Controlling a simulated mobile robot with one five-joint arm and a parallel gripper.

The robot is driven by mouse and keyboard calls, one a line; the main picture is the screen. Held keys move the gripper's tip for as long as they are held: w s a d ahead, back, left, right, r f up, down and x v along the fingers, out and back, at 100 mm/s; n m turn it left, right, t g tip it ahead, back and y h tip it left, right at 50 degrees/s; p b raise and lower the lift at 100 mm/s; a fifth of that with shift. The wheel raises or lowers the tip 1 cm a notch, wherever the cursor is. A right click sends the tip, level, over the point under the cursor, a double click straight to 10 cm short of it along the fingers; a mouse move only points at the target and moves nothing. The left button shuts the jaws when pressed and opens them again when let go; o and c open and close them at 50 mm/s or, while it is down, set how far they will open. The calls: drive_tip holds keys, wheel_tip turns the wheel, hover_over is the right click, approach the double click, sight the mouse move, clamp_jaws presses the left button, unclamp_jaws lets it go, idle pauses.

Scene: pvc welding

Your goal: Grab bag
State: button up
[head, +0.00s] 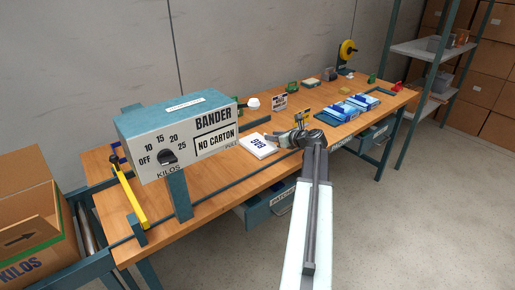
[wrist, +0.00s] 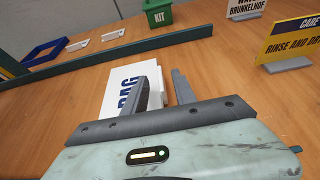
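The bag (head: 258,148) is a flat white packet with dark blue "BAG" lettering, lying on the wooden bench (head: 215,185). In the wrist view the bag (wrist: 118,76) lies beyond my gripper's body, mostly at the left finger, which hides part of it. My gripper (head: 290,136) is just right of the bag in the head view. In the wrist view its two fingers (wrist: 165,84) stand apart with a gap between them, and nothing is clearly held. I cannot tell how high the fingers are above the bench.
A bander box (head: 178,138) on a post stands at the left, with a yellow bar (head: 130,196) beside it. An open carton (head: 35,215) is at far left. A green KIT bin (wrist: 158,14) and a yellow sign (wrist: 290,40) stand beyond my gripper. Blue packs (head: 340,112) lie farther right.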

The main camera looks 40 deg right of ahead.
drive_tip(key=shift+w+f, duration=0.35)
drive_tip(key=shift+w, duration=0.3)
clamp_jaws()
drive_tip(key=shift+s, duration=0.1)
idle(0.8)
